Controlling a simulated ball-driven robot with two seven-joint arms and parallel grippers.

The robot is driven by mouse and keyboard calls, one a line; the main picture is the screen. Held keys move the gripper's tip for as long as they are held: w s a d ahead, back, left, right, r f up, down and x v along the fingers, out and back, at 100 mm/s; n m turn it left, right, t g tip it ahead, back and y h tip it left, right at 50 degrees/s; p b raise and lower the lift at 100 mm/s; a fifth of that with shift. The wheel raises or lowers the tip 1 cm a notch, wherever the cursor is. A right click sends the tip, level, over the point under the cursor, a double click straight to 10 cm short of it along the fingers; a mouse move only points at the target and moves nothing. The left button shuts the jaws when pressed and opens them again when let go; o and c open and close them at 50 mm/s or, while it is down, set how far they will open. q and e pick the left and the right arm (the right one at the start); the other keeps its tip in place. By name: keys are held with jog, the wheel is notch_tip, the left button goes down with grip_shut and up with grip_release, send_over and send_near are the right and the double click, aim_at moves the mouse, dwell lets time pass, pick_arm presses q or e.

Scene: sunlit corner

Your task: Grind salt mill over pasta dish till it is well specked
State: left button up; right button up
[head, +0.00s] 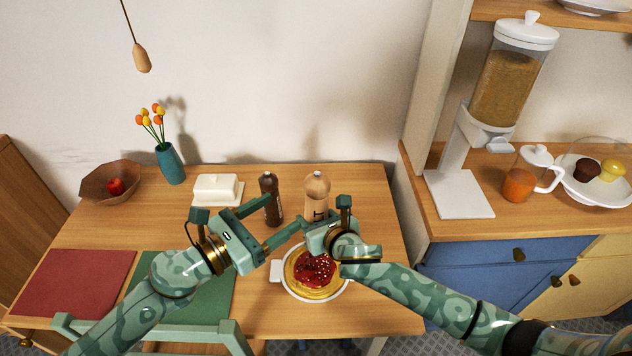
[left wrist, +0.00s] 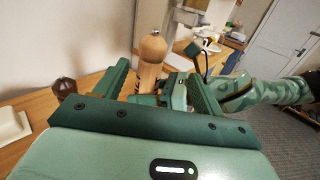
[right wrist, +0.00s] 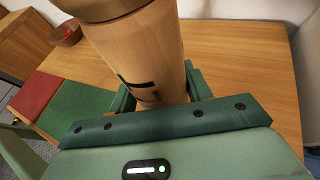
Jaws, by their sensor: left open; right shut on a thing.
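The pale wooden salt mill (head: 317,187) with a dark mark stands roughly upright in my right gripper (head: 322,218), which is shut on it. It fills the middle of the right wrist view (right wrist: 145,55), between the fingers. My left gripper (head: 284,214) is open, its fingers pointing toward the pale mill, which also shows beyond them in the left wrist view (left wrist: 151,50). The pasta dish (head: 289,284), a white pan with a handle, holds spaghetti and red sauce with several white specks (head: 313,269). It sits just in front of the right gripper, partly hidden by it.
A dark brown mill (head: 269,186) stands beside the left gripper's fingers. A butter dish (head: 215,188), teal vase (head: 170,163) and wooden bowl (head: 104,190) are behind to the left. Red (head: 75,285) and green (head: 205,300) mats lie in front. The table's right end is clear.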

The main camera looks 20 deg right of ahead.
aim_at(307, 189)
pick_arm(q)
jog(key=shift+n+t, duration=0.3)
jog(key=shift+n, duration=0.2)
jog(key=x, duration=1.2)
jog(key=shift+w+a+f, duration=0.15)
jog(key=shift+w+f, duration=0.05)
jog(key=shift+w, duration=0.2)
jog(key=c, duration=1)
